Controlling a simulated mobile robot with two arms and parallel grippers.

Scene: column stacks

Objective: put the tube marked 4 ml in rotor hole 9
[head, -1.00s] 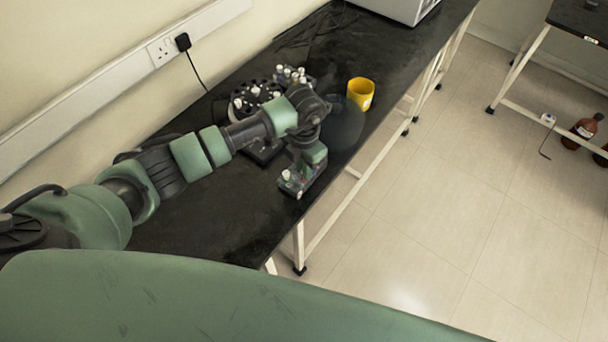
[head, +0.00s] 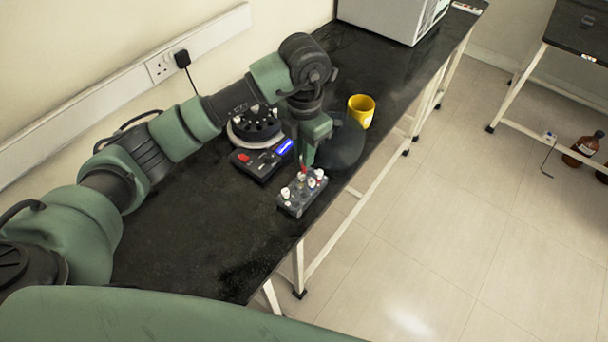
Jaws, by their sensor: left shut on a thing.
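My left gripper (head: 304,160) is above the back edge of a grey tube rack (head: 294,208), pointing down. It is shut on a tube, which is mostly hidden by the fingers; a bit of red shows just below them. Several white-capped tubes (head: 312,184) stand in the rack. The centrifuge (head: 263,165) sits behind and left of the rack, with a red switch and a lit blue display. Its black rotor (head: 256,128) is open to view and holds several white-capped tubes; my arm partly covers it. Tube markings and hole numbers are too small to read. My right gripper is not in view.
A dark round lid-like disc (head: 345,150) lies right of the gripper, near the bench edge. A yellow cup (head: 361,108) stands beyond it. A white box-shaped device (head: 395,18) is at the far end. The black bench (head: 195,225) is clear in front of the centrifuge.

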